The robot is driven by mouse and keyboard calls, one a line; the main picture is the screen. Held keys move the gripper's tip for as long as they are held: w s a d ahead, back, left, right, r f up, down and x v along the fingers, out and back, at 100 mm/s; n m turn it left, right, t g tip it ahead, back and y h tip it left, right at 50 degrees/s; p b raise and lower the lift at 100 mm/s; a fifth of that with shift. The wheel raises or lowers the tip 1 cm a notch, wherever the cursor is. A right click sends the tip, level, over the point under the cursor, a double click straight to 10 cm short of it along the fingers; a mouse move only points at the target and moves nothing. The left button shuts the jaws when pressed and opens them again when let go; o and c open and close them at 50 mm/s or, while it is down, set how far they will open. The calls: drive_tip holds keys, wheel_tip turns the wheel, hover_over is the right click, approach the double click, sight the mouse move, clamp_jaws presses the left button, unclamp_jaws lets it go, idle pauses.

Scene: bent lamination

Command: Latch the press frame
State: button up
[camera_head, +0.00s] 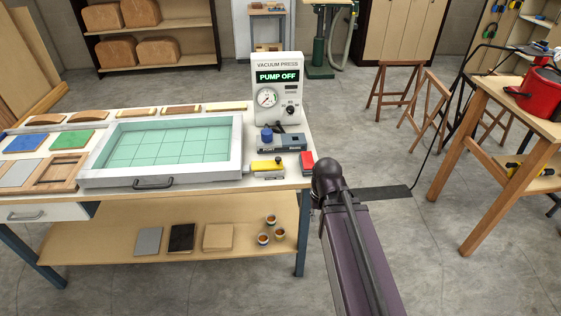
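The press frame (240,148) is a pale grey rectangular frame around a green gridded sheet. It appears to lie flat on the workbench, with a dark handle (153,183) on its front side. A yellow-topped latch (265,166) sits on a grey base at the frame's right front corner. I cannot tell whether it is engaged. My dark arm reaches up from the bottom, right of the bench. My gripper's fingers do not show, so I cannot see whether they are open or shut.
The vacuum press unit (278,88) reads "PUMP OFF". A blue-knobbed grey block (281,143) and a red block (307,162) stand near the latch. Wood strips line the bench's back edge. A wooden table (525,120) with a red pot stands right.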

drive_tip(key=w+f+y+b, duration=0.1)
drive_tip(key=w+a+y+b, duration=0.1)
drive_tip(key=w, duration=0.1)
drive_tip(key=w+f+t+y+b, duration=0.1)
drive_tip(key=w, duration=0.1)
drive_tip(key=shift+w+a+f+m+y, duration=0.25)
drive_tip(key=shift+a+f+m+y, duration=0.05)
drive_tip(key=shift+m, duration=0.1)
clamp_jaws()
drive_tip(key=w+d+r+m+t+y+b, duration=0.1)
drive_tip(key=w+d+t+y+b, duration=0.1)
drive_tip(key=w, duration=0.3)
drive_tip(key=w+d+r+m+t+y+b, duration=0.1)
drive_tip(key=w+d+m+t+y+b, duration=0.1)
drive_tip(key=w+t+y+b, duration=0.1)
drive_tip(key=w+d+r+m+t+y+b, duration=0.1)
drive_tip(key=w+d+r+t+y+b, duration=0.1)
drive_tip(key=w+b, duration=0.3)
drive_tip(key=shift+w+d+t+y, duration=0.2)
drive_tip(key=shift+w+t+y, duration=0.3)
drive_tip(key=shift+w+y, duration=0.75)
drive_tip(key=shift+w+d+r+m+t+h+b, duration=0.3)
drive_tip(key=shift+w+d+r+m+t, duration=0.1)
drive_tip(key=shift+w+d+m, duration=0.25)
drive_tip(key=shift+a, duration=0.1)
drive_tip(key=shift+w, duration=0.1)
